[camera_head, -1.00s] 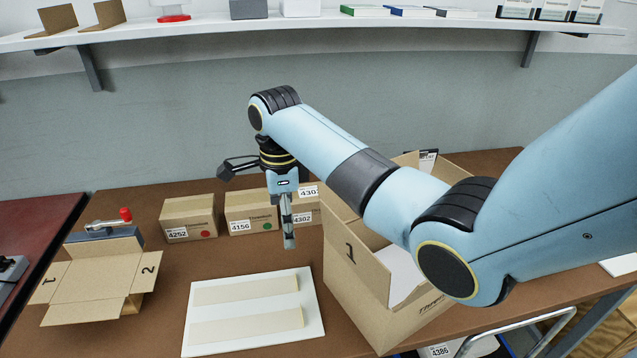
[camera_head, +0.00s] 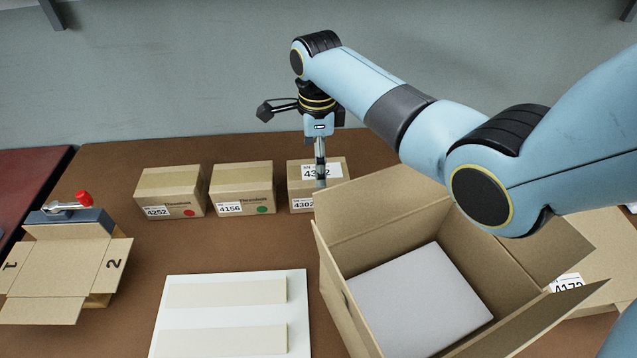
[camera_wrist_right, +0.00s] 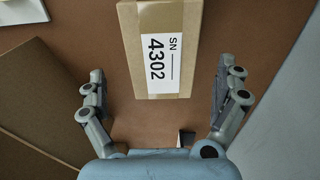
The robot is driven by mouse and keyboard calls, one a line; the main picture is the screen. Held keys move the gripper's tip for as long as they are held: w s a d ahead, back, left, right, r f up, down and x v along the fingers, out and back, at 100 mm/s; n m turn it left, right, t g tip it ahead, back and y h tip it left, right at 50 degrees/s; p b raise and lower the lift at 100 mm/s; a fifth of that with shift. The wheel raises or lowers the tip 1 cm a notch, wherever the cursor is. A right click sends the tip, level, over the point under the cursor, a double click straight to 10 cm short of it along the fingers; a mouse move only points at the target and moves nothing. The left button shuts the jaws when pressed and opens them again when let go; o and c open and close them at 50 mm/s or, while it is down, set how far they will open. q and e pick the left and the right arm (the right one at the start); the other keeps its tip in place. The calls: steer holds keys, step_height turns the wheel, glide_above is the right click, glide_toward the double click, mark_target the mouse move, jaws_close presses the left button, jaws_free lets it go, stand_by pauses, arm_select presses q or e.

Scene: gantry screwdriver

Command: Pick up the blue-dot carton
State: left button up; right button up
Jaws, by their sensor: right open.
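The carton labelled 4302 (camera_head: 335,172) stands at the right end of a row of small brown cartons. No blue dot is visible; my gripper and the big box's flap cover part of its front. The right wrist view shows its taped top with the 4302 label (camera_wrist_right: 160,50). My right gripper (camera_head: 320,178) points down at this carton. In the wrist view its open fingers (camera_wrist_right: 160,68) lie either side of the carton's near end, with gaps on both sides. Carton 4252 (camera_head: 170,190) has a red dot, carton 4156 (camera_head: 243,186) a green dot. My left gripper is out of view.
A large open box (camera_head: 385,225) with a grey-white pad inside stands just in front of carton 4302. A white board (camera_head: 298,310) with two beige strips lies at front centre. A small open carton (camera_head: 60,265) sits by a red-knobbed clamp (camera_head: 75,210) at left.

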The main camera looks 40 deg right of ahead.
step_height(320, 180, down, 5)
steer(key=shift+w+f+b, duration=0.1)
steer(key=shift+f+b, duration=0.05)
steer(key=shift+b, duration=0.2)
steer(key=shift+c, duration=0.3)
steer(key=c, duration=1.4)
